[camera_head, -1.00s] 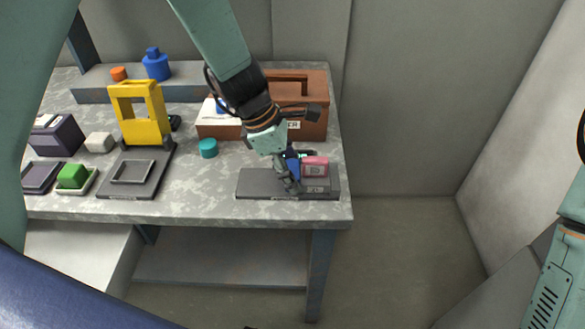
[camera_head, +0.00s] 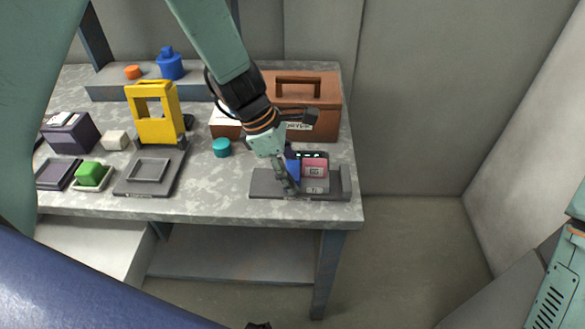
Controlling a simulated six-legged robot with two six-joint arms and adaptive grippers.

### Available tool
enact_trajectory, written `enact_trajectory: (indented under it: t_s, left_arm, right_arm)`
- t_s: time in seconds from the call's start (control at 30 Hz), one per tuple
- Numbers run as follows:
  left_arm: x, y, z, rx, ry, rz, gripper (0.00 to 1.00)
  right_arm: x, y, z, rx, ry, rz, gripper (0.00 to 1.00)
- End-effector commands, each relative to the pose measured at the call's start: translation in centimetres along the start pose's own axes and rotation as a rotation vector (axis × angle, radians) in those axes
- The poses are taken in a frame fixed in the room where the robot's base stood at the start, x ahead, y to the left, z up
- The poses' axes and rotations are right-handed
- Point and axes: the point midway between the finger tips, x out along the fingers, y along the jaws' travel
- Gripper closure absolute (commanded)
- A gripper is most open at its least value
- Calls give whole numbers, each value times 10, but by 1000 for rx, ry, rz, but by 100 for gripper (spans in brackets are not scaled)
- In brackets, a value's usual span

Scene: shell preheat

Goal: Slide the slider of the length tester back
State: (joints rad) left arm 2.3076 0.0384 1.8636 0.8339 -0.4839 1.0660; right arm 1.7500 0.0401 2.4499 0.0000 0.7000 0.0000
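The length tester (camera_head: 262,186) is a flat dark grey base at the front right of the table, with a raised end at its right. A blue part (camera_head: 294,168) and a pink part (camera_head: 314,168) with a small label stand side by side on it, apart from the raised end. A dark display strip shows behind the pink part. I cannot tell exactly which piece is the slider. My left gripper (camera_head: 288,186) points down at the tester, close against the left of the blue part. Its fingers are too small and overlapped to tell open from shut. My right gripper is not in view.
A brown box (camera_head: 325,120) with a handle stands behind the tester. A teal cylinder (camera_head: 222,147), a yellow frame (camera_head: 158,128) on a grey base, and a green block (camera_head: 90,172) are left of it. The table's front edge runs close before the tester.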

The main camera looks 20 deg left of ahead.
Motion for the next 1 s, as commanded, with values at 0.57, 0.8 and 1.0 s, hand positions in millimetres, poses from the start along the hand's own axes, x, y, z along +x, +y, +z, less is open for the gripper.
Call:
enact_trajectory:
  t_s: [0.57,0.8,1.0]
  left_arm:
    - [-1,0,1,-1,-2,-2,21]
    - [-31,0,2,1,-4,1,21]
    - [-71,1,2,0,-5,2,21]
  right_arm:
    - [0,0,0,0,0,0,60]
    - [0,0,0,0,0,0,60]
    - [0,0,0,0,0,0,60]
